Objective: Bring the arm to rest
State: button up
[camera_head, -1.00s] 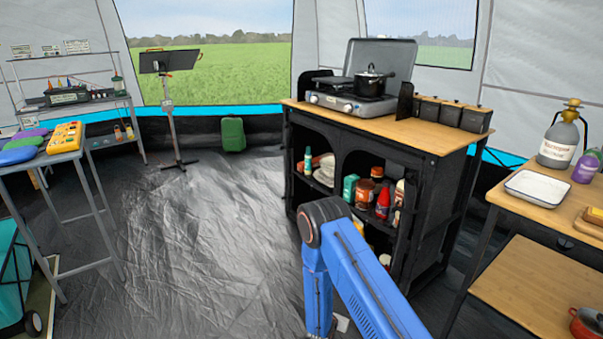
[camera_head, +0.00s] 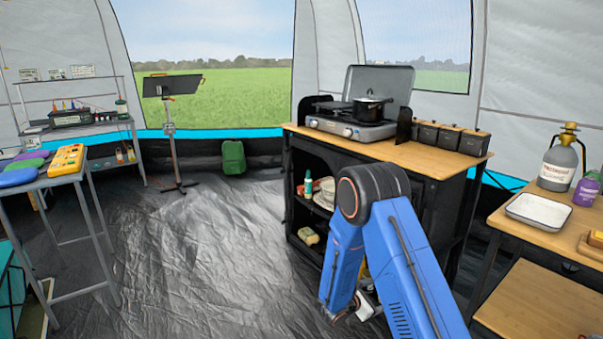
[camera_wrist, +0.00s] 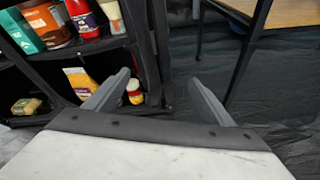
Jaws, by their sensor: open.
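My blue arm (camera_head: 372,250) is folded at its elbow in the head view, in front of the black shelf unit. In the wrist view my gripper (camera_wrist: 158,93) has its two grey fingers spread apart with nothing between them. Beyond the fingers are the black shelf unit's post (camera_wrist: 158,50) and dark floor. In the head view the gripper end is low and mostly hidden by the arm.
The shelf unit (camera_head: 440,205) carries a stove (camera_head: 350,127) with a black pot (camera_head: 371,108). A yellow packet (camera_wrist: 80,82) stands on its lower shelf. A wooden table (camera_head: 520,218) is at right. Dark floor (camera_head: 220,250) at left is clear.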

jog(key=s+d+r+m+g+y, duration=0.1)
jog(key=s+d+r+m+g, duration=0.4)
jog(key=s+r, duration=0.6)
jog(key=s+d+r+m+g, duration=0.2)
jog(key=s+d+r+m, duration=0.3)
jog(key=s+r+m, duration=0.5)
jog(key=s+a+r+m+t+y, duration=0.1)
jog(key=s+a+r+m+y, duration=0.1)
jog(key=s, duration=0.6)
jog(key=s+a+r+m+t+y, duration=0.1)
jog(key=s+a+r+y, duration=0.3)
jog(key=s, duration=0.4)
jog(key=s+a+r+m+t+y, duration=0.1)
jog(key=s+a+r+m+y, duration=0.2)
jog(key=s+r, duration=0.3)
jog(key=shift+s+a+r+m+y, duration=0.45)
jog(key=shift+s+y, duration=0.25)
jog(key=shift+s, duration=0.7)
jog(key=shift+f, duration=0.1)
